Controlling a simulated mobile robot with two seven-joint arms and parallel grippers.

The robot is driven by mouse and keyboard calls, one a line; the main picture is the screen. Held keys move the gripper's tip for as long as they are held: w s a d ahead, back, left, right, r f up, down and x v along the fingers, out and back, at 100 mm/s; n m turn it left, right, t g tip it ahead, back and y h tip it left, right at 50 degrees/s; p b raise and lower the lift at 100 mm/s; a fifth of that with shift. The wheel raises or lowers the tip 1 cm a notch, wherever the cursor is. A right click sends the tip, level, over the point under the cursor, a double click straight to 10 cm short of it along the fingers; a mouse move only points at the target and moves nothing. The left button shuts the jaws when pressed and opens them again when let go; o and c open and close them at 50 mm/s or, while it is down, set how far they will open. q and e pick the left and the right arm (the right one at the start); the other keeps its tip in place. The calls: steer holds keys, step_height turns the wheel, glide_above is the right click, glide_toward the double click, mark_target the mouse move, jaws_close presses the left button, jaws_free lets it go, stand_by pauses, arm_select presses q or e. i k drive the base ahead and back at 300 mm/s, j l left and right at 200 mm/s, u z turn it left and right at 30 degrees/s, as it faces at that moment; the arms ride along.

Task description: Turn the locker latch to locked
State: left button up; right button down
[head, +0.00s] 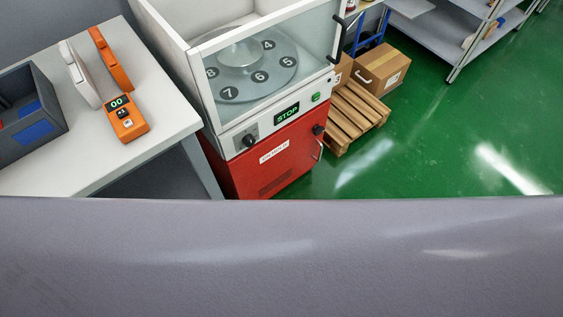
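The red locker (278,160) forms the lower part of a white-framed machine in the middle of the head view. A small dark latch (318,129) sits near the top right of its front, above a thin pale handle (319,150). The latch is too small to tell whether it stands at locked or unlocked. A white label (273,152) is on the locker front; its print is too small to read. The locker's bottom is hidden. Neither of my grippers is in view.
Above the locker, a panel carries a black knob (249,141), a STOP display (287,114) and a green button (315,97). A white table (75,160) stands left. A wooden pallet (352,118) with a carton (382,72) stands right. Green floor beyond is open. A grey surface hides the bottom.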

mark_target(318, 129)
steer(key=u, duration=0.35)
steer(key=l+u, duration=0.6)
steer(key=u, duration=0.25)
steer(key=l+u, duration=0.4)
steer(key=l, duration=0.4)
steer(key=k+l+u, duration=0.1)
steer(key=l, duration=0.25)
steer(key=k+l+u, duration=0.1)
steer(key=l, duration=0.3)
steer(key=k+l, duration=0.15)
steer(key=l, duration=0.25)
steer(key=k+l, duration=0.1)
steer(key=l, duration=0.25)
steer(key=k+l+u, duration=0.1)
steer(key=l, duration=0.3)
steer(key=k+l, duration=0.2)
steer(key=l, duration=0.15)
steer(key=i+l, duration=0.1)
steer(key=l, duration=0.7)
